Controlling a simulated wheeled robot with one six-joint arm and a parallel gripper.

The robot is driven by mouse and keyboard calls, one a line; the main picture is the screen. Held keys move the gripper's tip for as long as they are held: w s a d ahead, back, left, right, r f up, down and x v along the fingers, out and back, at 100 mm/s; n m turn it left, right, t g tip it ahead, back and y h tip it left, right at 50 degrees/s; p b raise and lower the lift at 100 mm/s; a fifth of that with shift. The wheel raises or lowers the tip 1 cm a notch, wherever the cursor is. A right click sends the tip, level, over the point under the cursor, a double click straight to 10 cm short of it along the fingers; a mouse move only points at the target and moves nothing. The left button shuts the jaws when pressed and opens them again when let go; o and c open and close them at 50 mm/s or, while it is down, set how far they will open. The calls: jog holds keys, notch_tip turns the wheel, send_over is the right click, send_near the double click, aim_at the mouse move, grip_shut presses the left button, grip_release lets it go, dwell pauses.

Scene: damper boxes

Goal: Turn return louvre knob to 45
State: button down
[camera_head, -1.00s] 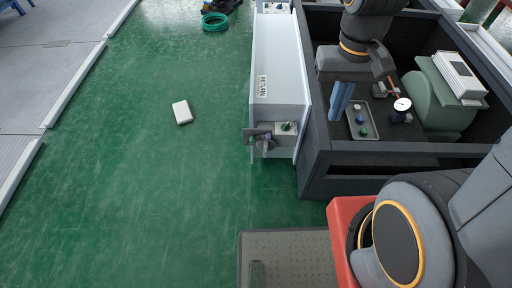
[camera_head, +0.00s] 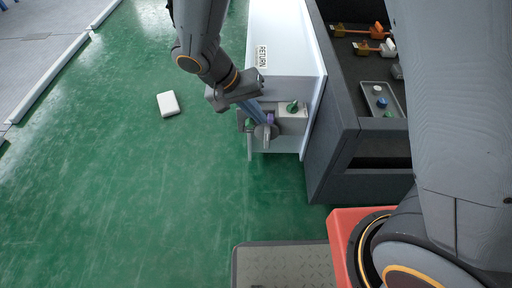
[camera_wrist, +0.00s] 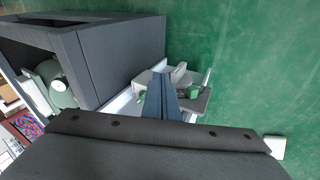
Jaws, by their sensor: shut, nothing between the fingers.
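The white box labelled RETURN (camera_head: 275,60) stands left of the dark open bin. A second green piece (camera_head: 249,126) sits to the left. I cannot tell which is the louvre knob, nor read its angle. My gripper (camera_head: 262,121) is shut, its blue fingers pointing down at these fittings. In the wrist view, the fingers (camera_wrist: 163,90) cover part of them; contact is unclear.
The dark bin (camera_head: 335,150) rises right of the white box, with a grey tray (camera_head: 370,97) of small coloured knobs inside. A white block (camera_head: 168,103) lies on the green floor to the left. The floor before the box is clear.

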aim_at(267, 136)
jog(key=w+a+f+t+b, duration=0.3)
jog(key=a+f+b, duration=0.5)
jog(key=f, duration=0.4)
jog(key=w+d+f+b, duration=0.3)
jog(key=d+f+b, duration=0.1)
jog(key=d+f, duration=0.3)
jog(key=shift+w+d+f+h+b, duration=0.15)
jog(key=shift+w+d+h+b, duration=0.15)
jog(key=shift+d+b, duration=0.1)
jog(key=shift+s+a+f, duration=0.1)
